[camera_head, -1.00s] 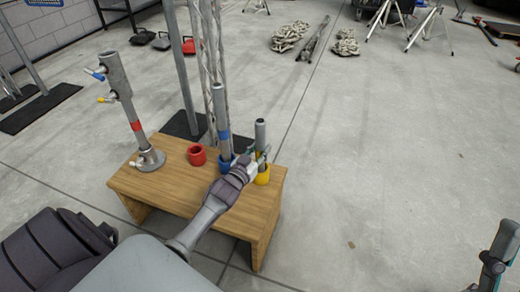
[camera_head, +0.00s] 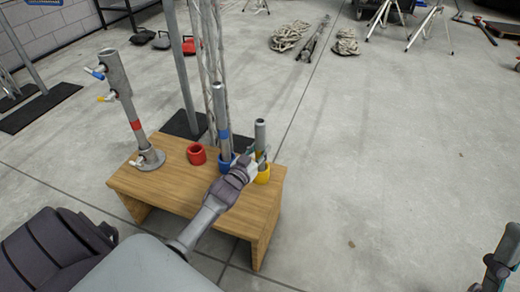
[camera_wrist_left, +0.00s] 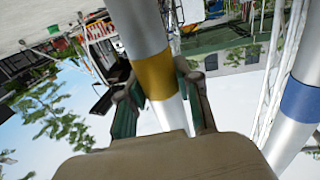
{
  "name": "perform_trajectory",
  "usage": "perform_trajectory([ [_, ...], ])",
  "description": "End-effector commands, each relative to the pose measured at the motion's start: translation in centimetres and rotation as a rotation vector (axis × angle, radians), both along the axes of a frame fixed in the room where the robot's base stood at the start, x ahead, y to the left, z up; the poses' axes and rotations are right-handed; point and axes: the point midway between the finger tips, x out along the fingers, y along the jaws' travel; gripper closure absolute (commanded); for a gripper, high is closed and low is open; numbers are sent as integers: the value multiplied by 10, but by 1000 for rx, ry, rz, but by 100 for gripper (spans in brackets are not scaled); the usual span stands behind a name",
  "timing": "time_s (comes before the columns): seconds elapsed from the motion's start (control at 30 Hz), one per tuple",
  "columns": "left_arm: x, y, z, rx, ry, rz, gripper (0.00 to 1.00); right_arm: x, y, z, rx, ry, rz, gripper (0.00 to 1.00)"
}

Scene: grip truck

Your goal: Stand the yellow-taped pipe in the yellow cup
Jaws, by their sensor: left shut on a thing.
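The yellow-taped pipe (camera_head: 260,134) stands upright at the yellow cup (camera_head: 263,176) on the wooden table; its lower end appears to be inside the cup. My left gripper (camera_head: 256,160) is shut on this pipe just above the cup. In the left wrist view the left gripper (camera_wrist_left: 160,104) has its fingers on both sides of the pipe at the yellow tape (camera_wrist_left: 154,75). The tape is hidden by the gripper in the head view. My right gripper (camera_head: 494,264) shows only partly at the lower right edge, away from the table.
A blue-taped pipe (camera_head: 221,108) stands in the blue cup (camera_head: 226,162), just left of the left gripper. The red cup (camera_head: 197,154) is empty. A red-taped pipe stand (camera_head: 136,124) is at the table's left end. The table top (camera_head: 180,186) is bare in front.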

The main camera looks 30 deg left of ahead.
Motion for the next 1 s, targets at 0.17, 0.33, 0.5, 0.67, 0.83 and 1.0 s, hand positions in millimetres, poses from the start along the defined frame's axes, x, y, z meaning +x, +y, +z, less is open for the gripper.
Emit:
perform_trajectory([
  [0.17,0,0,0,0,-2,0,100,-2,0,0,4,-10,2,60],
  [0.33,0,0,-2,0,-2,0,100,-5,-1,1,10,-27,2,60],
  [0.5,0,0,-2,0,-1,0,44,-5,-1,2,10,-31,3,60],
  [0.67,0,0,-2,0,0,0,38,-5,-1,3,10,-35,3,60],
  [0.83,-1,0,-4,0,3,0,38,-4,0,2,10,-29,2,60],
  [1.0,-15,-1,-4,-1,3,0,38,-4,-1,2,10,-28,2,60],
])
